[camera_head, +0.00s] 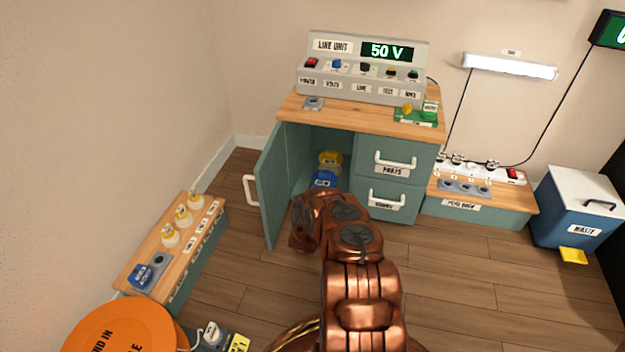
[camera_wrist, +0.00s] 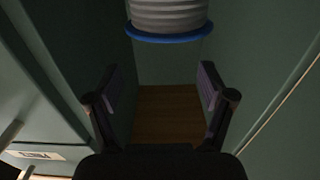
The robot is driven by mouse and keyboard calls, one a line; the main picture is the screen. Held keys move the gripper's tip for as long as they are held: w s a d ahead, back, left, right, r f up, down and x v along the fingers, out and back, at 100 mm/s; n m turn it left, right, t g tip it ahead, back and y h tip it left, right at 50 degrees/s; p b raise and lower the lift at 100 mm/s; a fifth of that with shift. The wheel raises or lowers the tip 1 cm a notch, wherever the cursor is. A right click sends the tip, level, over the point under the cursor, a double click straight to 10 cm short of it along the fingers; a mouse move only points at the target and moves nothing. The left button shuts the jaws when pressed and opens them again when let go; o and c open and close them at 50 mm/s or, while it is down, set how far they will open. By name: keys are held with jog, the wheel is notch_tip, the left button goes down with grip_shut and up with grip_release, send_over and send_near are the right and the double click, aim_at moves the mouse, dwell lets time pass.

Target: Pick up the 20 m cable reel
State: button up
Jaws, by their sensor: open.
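Two reels stand in the open cabinet (camera_head: 272,185) in the head view: one with a yellow top (camera_head: 330,158) and one with a blue top (camera_head: 323,179). Their labels are too small to read, so I cannot tell which is the 20 m reel. In the wrist view a reel with pale wound cable and a blue flange (camera_wrist: 170,37) shows at the top edge, partly cut off. My gripper (camera_wrist: 160,75) is open and empty, with its two fingers apart inside the cabinet and the reel beyond them. In the head view my arm hides the gripper.
The cabinet door (camera_head: 270,190) stands open on the left. Drawers with white handles (camera_head: 396,163) close in the right side. A low bench (camera_head: 175,245) stands at left, an orange disc (camera_head: 122,330) at lower left. The floor at right is clear up to the waste bin (camera_head: 575,215).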

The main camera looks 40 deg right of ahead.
aim_at(324, 174)
jog(key=shift+f+b+x, duration=0.2)
jog(key=shift+b+x, duration=0.25)
jog(key=shift+x, duration=0.6)
jog(key=shift+w+d+b, duration=0.25)
jog(key=shift+w+b, duration=0.05)
jog(key=shift+w, duration=0.15)
jog(key=shift+w+d+b, duration=0.25)
jog(key=shift+w, duration=0.2)
jog(key=b+x, duration=0.2)
jog(key=x, duration=0.1)
jog(key=shift+w+a, duration=0.15)
jog(key=shift+w+d+r, duration=0.2)
jog(key=shift+w+d, duration=0.1)
jog(key=shift+d, duration=0.25)
jog(key=shift+c, duration=0.4)
grip_shut()
